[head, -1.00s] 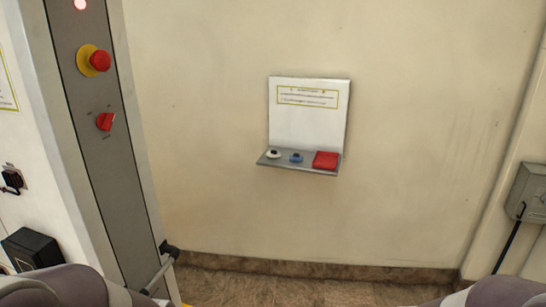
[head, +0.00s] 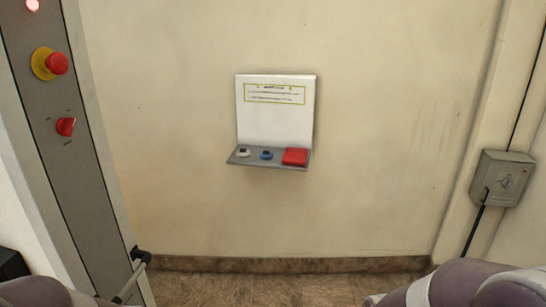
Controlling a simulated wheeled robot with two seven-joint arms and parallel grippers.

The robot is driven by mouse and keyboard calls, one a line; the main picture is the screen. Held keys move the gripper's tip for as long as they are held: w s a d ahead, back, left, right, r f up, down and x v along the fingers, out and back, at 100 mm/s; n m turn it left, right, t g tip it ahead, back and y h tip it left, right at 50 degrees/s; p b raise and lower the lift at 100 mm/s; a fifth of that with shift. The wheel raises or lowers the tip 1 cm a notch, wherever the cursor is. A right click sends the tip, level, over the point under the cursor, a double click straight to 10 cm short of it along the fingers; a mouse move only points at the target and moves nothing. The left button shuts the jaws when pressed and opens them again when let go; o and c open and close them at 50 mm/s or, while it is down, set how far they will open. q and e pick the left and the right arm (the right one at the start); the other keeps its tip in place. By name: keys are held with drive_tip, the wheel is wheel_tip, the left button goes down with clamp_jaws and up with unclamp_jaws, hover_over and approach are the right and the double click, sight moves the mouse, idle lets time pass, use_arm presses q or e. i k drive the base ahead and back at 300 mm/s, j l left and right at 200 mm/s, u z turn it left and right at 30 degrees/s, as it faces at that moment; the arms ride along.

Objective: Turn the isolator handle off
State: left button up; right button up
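A red rotary handle (head: 66,126) sits on the grey upright panel at the left, below a red mushroom button with a yellow collar (head: 51,63). Small marks around the handle are too small to read. A grey wall box (head: 503,177) at the right has a small round fitting on its front and a black cable below. Nothing legible names either one as the isolator. Neither of my grippers is in view; only parts of my arms show at the bottom corners.
A small wall shelf (head: 243,160) with a white sign holds a white ring-like item (head: 243,152), a blue one (head: 266,155) and a red block (head: 294,156). A lit lamp (head: 33,5) tops the panel. A rail (head: 136,271) juts out low at the left.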

sight(506, 183)
drive_tip(key=z, duration=1.9)
drive_tip(key=i+j+z, duration=0.7)
drive_tip(key=z, duration=0.15)
drive_tip(key=i+j+z, duration=0.4)
drive_tip(key=j, duration=0.15)
drive_tip(key=i+j, duration=0.15)
drive_tip(key=j, duration=0.25)
drive_tip(key=i+j, duration=0.15)
drive_tip(key=j, duration=0.25)
drive_tip(key=i+j+z, duration=0.1)
drive_tip(key=j, duration=0.25)
drive_tip(key=i+j, duration=0.15)
drive_tip(key=j, duration=0.25)
drive_tip(key=i+j, duration=0.15)
drive_tip(key=j, duration=0.25)
drive_tip(key=i+j, duration=0.1)
drive_tip(key=j, duration=0.3)
drive_tip(key=i+j+z, duration=0.1)
drive_tip(key=j, duration=0.35)
